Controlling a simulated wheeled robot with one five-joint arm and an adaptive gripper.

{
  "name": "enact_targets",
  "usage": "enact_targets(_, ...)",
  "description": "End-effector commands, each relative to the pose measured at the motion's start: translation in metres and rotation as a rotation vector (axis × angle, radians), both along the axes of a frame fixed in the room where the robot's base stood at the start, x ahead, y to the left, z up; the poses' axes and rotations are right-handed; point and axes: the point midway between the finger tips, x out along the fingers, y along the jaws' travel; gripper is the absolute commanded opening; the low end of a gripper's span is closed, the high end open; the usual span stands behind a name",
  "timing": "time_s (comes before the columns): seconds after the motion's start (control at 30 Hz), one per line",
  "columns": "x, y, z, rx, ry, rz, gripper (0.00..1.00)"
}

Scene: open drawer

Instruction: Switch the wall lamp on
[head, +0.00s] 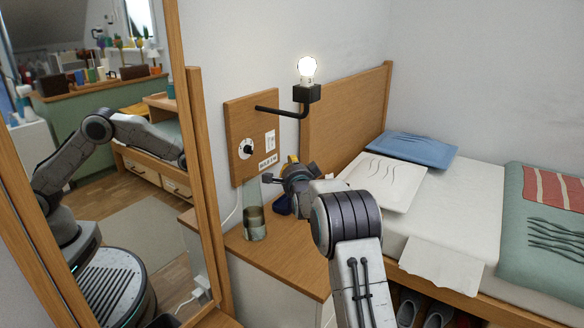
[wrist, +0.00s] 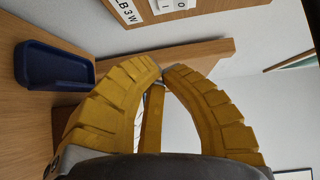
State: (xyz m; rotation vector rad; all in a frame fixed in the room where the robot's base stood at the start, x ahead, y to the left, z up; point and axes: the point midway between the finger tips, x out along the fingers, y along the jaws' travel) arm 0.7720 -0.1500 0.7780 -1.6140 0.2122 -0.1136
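The wall lamp (head: 308,72) is a bulb on a black bracket, fixed to a wooden wall panel (head: 238,117). Its bulb glows bright. The panel carries a round white dial with a black knob (head: 246,149) and a white switch plate (head: 270,140). Part of that plate shows at the top of the wrist view (wrist: 172,4), with I and O marks. My gripper (head: 290,163) is right of and below the panel, apart from the plate. In the wrist view its yellow fingers (wrist: 161,69) come together at the tips with nothing seen held.
A wooden-topped cabinet (head: 290,258) stands below, with a glass vase (head: 254,222) and a dark blue tray (wrist: 55,68). A tall mirror (head: 150,215) stands at left, a bed (head: 440,215) at right. A label (head: 268,162) sits under the plate.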

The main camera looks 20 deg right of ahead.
Motion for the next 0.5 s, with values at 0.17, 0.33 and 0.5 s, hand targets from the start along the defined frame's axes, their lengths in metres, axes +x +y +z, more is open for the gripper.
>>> enact_targets(0.17, -0.0084, 0.0017, -0.0005, 0.000, 0.000, 0.000, 0.00)
enact_targets(0.33, -0.0116, 0.0024, -0.0009, 0.000, 0.000, 0.000, 0.00)
enact_targets(0.5, -0.0121, 0.0025, -0.0011, 0.000, 0.000, 0.000, 0.00)
